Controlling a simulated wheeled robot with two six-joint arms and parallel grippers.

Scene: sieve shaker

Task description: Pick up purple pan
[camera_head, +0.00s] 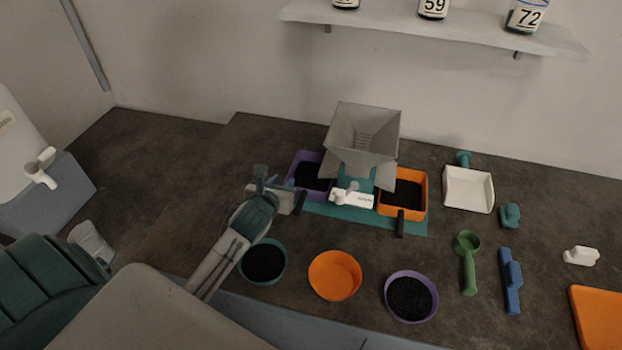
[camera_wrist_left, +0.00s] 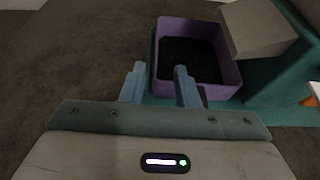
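The purple pan (camera_head: 309,176) is a square tray of black granules. It sits on the teal base at the left foot of the grey hopper stand. My left gripper (camera_head: 279,184) is at the pan's left front side, with its fingers apart. In the left wrist view the purple pan (camera_wrist_left: 233,77) is just beyond the fingers of my left gripper (camera_wrist_left: 160,76). The right-hand finger overlaps the pan's near wall there; I cannot tell whether it touches. My right gripper is not in view.
The grey hopper (camera_head: 363,132) stands over the purple pan and an orange pan (camera_head: 427,195). Teal (camera_head: 243,275), orange (camera_head: 335,276) and purple (camera_head: 411,319) round bowls stand in front. A white scoop (camera_head: 468,190) and green scoop (camera_head: 468,270) lie right. The table's left is clear.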

